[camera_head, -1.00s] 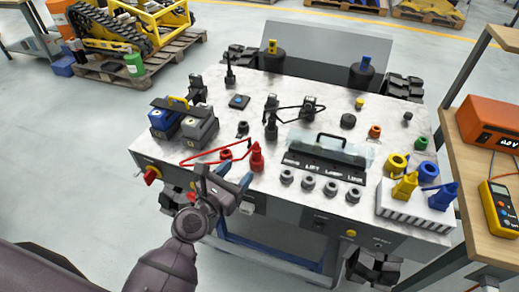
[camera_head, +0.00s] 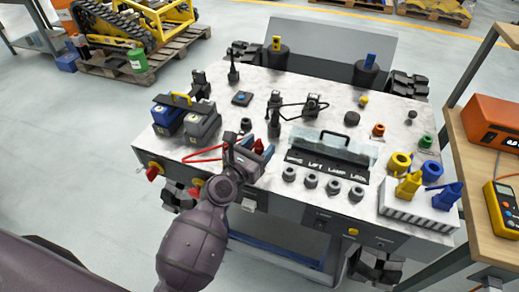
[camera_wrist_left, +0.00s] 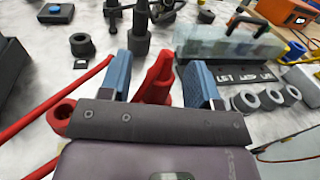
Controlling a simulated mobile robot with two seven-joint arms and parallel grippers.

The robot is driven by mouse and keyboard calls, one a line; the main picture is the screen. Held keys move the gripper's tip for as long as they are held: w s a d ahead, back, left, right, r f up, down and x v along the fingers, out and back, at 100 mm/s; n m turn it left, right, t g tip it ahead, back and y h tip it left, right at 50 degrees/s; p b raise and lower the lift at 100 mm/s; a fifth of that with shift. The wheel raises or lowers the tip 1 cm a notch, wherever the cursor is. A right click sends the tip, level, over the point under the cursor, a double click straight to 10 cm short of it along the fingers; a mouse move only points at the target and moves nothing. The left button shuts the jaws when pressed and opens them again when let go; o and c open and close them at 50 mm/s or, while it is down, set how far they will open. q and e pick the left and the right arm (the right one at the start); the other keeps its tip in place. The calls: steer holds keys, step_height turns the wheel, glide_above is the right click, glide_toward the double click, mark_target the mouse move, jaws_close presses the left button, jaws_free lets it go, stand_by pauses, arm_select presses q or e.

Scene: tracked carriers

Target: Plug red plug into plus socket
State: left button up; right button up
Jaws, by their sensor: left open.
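The red plug (camera_head: 258,145) stands upright on the bench top, mostly hidden behind my left gripper in the head view. In the left wrist view the red plug (camera_wrist_left: 158,80) shows between the two blue fingers. My left gripper (camera_head: 251,149) is open around the plug, with gaps visible on both sides of it. A red ring-shaped socket (camera_wrist_left: 62,114), perhaps the plus socket, sits left of the gripper in the wrist view, partly covered by the gripper body. I cannot read a plus mark. My right gripper is in no view.
A red cable (camera_head: 202,153) runs left of the gripper. Two batteries (camera_head: 200,122) stand at the left. Several grey sockets (camera_head: 311,181) and a clear-covered panel (camera_head: 330,150) lie to the right.

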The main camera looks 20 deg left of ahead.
arm_select(q)
steer(key=shift+x, duration=1)
steer(key=c, duration=1)
